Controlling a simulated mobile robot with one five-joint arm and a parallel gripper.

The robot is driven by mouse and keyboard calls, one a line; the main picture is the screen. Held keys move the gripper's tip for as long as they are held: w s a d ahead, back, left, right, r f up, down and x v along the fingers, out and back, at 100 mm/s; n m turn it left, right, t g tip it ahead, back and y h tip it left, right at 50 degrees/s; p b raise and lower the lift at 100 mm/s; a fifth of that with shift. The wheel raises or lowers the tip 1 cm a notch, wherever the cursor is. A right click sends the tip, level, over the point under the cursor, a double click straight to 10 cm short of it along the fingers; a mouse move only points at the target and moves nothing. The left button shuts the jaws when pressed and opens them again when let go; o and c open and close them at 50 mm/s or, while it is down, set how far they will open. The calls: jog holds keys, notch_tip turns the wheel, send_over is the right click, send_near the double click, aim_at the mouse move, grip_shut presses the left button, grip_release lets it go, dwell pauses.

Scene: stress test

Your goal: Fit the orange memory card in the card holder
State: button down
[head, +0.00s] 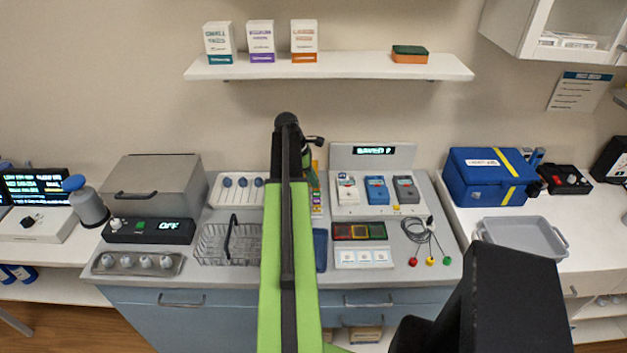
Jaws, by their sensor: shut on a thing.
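My green arm reaches up over the counter, and my gripper (306,150) is a dark shape at its far end, mostly hidden behind the arm. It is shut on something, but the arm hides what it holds. I cannot make out a loose orange memory card. A dark tray (360,240) with red, orange-brown and green squares lies on the counter to the right of the arm; it may be the card holder, but I cannot be sure. A narrow strip with coloured parts (316,195) shows just right of the arm, partly hidden.
A white stand (374,210) with several devices is behind the dark tray, and a white three-part block (363,258) in front. A wire basket (212,247) is left of the arm, and cables (425,236) lie right. A wall shelf (340,68) is above.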

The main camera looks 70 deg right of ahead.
jog(key=shift+f, duration=0.25)
dwell(0.4)
jog(key=c, duration=1.8)
grip_release()
jog(key=shift+r+p, duration=1.9)
jog(key=shift+r, duration=0.2)
jog(key=shift+o, duration=0.2)
jog(key=shift+f, duration=0.1)
jog(key=o, duration=0.5)
